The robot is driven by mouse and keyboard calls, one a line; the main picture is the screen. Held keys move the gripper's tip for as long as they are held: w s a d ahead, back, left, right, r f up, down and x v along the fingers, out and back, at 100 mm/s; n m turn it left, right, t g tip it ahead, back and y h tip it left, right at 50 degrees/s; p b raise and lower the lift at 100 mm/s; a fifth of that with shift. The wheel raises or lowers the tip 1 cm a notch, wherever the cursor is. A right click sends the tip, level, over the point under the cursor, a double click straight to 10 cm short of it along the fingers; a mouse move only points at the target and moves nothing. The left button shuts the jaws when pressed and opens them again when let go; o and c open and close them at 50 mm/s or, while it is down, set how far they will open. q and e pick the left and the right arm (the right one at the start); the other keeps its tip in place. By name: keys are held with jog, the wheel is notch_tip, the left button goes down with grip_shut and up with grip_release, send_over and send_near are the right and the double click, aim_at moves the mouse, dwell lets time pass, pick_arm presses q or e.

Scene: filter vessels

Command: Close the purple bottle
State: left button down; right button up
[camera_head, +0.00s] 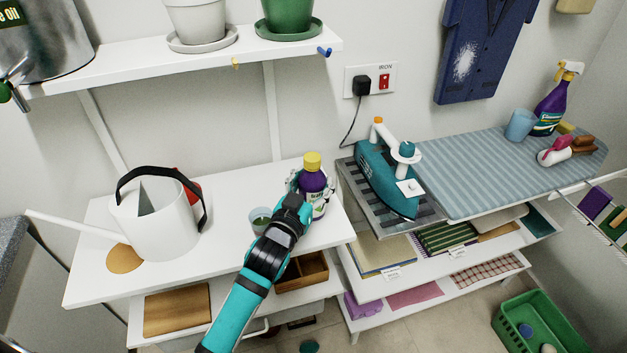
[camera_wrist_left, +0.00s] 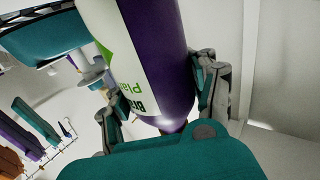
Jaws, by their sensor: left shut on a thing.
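The purple bottle (camera_head: 313,182) stands upright at the right end of the white table, with a yellow cap (camera_head: 312,162) at its top. I cannot tell how tightly the cap sits. My left gripper (camera_head: 308,193) reaches in from the front and is shut around the bottle's body, hiding part of it. In the left wrist view the purple bottle (camera_wrist_left: 158,50), with its white label, fills the space between the fingers of my left gripper (camera_wrist_left: 165,95). Its top is out of that view. My right gripper is not in view.
A white watering can (camera_head: 155,220) is further left. The teal iron (camera_head: 385,180) and ironing board (camera_head: 460,175) are to the right. A purple spray bottle (camera_head: 550,108) stands at the board's far end. A shelf (camera_head: 180,65) hangs above.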

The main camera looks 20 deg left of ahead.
pick_arm(q)
jog(key=c, duration=0.9)
grip_release()
jog(key=shift+f, duration=0.2)
jog(key=shift+c, duration=0.2)
jog(key=o, duration=0.6)
jog(key=shift+r, duration=0.1)
jog(key=shift+r, duration=0.15)
jog(key=s, duration=0.3)
jog(key=s+b, duration=0.1)
jog(key=s, duration=0.3)
jog(key=s+a, duration=0.1)
jog(key=s, duration=0.2)
jog(key=shift+s+b, duration=0.4)
jog(key=shift+s+a, duration=0.1)
jog(key=shift+s, duration=0.5)
